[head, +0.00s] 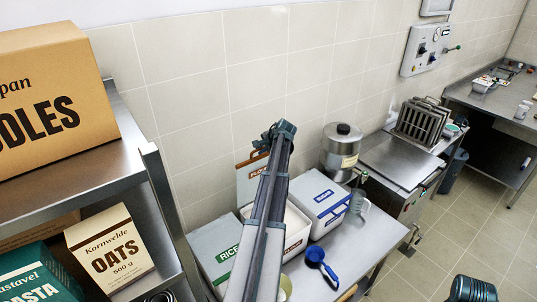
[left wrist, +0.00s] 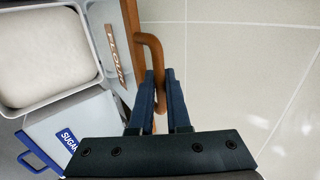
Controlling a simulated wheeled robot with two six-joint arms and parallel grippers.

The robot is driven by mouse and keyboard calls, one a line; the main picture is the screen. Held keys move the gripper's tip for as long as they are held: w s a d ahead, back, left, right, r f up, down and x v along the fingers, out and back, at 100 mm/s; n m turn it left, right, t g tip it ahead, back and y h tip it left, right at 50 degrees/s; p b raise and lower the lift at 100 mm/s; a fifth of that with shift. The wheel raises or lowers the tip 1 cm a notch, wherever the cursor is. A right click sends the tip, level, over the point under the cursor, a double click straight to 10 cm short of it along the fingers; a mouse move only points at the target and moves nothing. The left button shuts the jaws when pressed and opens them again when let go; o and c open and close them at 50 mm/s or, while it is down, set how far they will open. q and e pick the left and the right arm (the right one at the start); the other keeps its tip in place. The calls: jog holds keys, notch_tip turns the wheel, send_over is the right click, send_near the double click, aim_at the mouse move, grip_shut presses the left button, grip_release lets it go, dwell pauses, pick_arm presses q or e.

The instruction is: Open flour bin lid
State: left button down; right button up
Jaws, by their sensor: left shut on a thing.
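The flour bin is the open white-walled bin (head: 297,236), between the rice and sugar bins, with pale flour inside. Its lid (head: 246,184) stands raised on edge at the back, near the wall, with a brown rim and a FLOUR label. In the left wrist view the lid (left wrist: 129,14) is seen nearly edge-on, beside the open bin (left wrist: 93,62). My left gripper (left wrist: 160,82) is shut on the lid's brown loop handle (left wrist: 153,44). In the head view my left gripper (head: 272,137) is at the lid's top edge, and my arm hides part of the bin.
The rice bin (head: 216,262) is at left and the closed sugar bin (head: 319,196) at right. A blue scoop (head: 318,256) lies on the steel counter in front. A stockpot (head: 341,150) stands behind right. A shelf (head: 135,150) with boxes fills the left.

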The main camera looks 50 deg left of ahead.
pick_arm(q)
jog(key=shift+w+a+h+p, duration=0.1)
jog(key=shift+a+h+p, duration=0.3)
jog(key=shift+a, duration=0.8)
jog(key=c, duration=0.9)
grip_release()
jog(key=shift+d+r, duration=0.1)
